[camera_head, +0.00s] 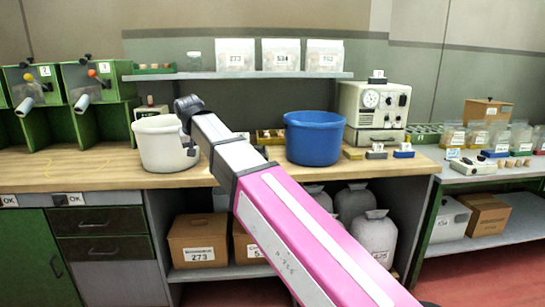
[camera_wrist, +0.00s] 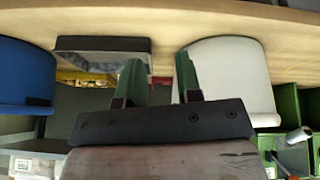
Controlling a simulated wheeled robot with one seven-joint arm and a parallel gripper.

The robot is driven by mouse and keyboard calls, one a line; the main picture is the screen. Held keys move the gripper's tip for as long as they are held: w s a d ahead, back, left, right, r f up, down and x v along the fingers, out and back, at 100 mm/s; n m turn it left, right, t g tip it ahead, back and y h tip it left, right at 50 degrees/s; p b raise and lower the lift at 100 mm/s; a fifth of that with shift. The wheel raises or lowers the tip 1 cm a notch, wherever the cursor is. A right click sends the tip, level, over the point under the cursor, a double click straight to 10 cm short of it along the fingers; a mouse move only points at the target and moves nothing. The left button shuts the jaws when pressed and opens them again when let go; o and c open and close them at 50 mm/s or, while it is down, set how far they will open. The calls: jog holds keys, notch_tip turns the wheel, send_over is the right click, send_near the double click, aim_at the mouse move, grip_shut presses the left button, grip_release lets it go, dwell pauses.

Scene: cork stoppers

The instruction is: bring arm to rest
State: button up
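My arm reaches from the lower right over the workbench (camera_head: 90,170), its dark end joint beside the white bucket (camera_head: 165,146). The fingers of my gripper (camera_wrist: 158,62) show in the wrist view as two green fingers set apart, with nothing held between them. In that view the white bucket (camera_wrist: 235,75) is on the right and the blue bucket (camera_wrist: 24,75) on the left. In the head view the fingers cannot be made out clearly.
The blue bucket (camera_head: 315,138) stands right of my arm, near a white instrument box (camera_head: 374,105). A shelf (camera_head: 240,75) with bags runs above the bench. Green machines (camera_head: 65,95) stand at the left. Cartons and grey sacks (camera_head: 374,235) sit below the bench.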

jog(key=w+d+f+m+g+h, duration=0.1)
jog(key=w+d+f+g, duration=0.1)
jog(key=d+f, duration=2.1)
jog(key=s+d+f+m+g, duration=0.1)
jog(key=s+d+f, duration=0.5)
jog(key=d+f, duration=0.4)
jog(key=s+d+f+m+g, duration=0.1)
jog(key=s+d+f+g, duration=0.1)
jog(key=s+d+f, duration=0.4)
jog(key=d+f, duration=0.4)
jog(key=d, duration=0.1)
jog(key=shift+d+f+m+y, duration=0.2)
jog(key=shift+f+m+y, duration=0.1)
jog(key=shift+m, duration=0.1)
